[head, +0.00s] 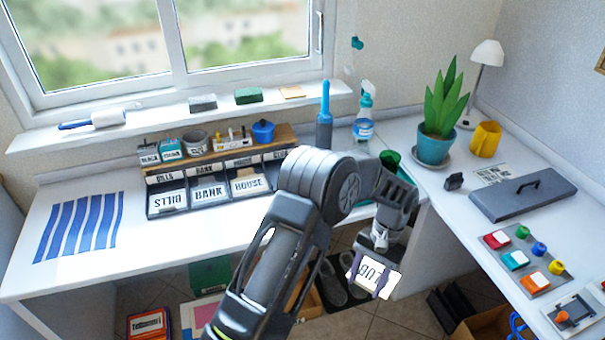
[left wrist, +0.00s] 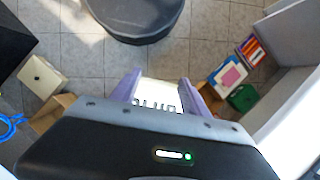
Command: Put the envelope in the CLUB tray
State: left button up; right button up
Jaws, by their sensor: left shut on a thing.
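A white envelope (head: 371,275) with dark lettering hangs in the head view beyond the desk's front edge, above the floor. My left gripper (head: 370,270) is shut on it with its purple fingers. In the left wrist view the envelope (left wrist: 160,96) sits between the two fingers, its lettering partly cut off. The sorter (head: 180,213) stands on the desk under the window, with labels reading BILLS, BANK and HOUSE. White envelopes lie in those three trays. The fourth tray, the CLUB tray (head: 279,155), is at the right end, mostly hidden behind my left arm. My right gripper is not in view.
A wooden shelf top (head: 222,148) carries small pots above the sorter. A blue-striped area (head: 78,228) lies left. Boxes and shoes (head: 333,281) are on the floor below.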

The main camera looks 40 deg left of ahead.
pick_arm(q)
jog(key=shift+w+d, duration=0.15)
jog(key=shift+w, duration=0.05)
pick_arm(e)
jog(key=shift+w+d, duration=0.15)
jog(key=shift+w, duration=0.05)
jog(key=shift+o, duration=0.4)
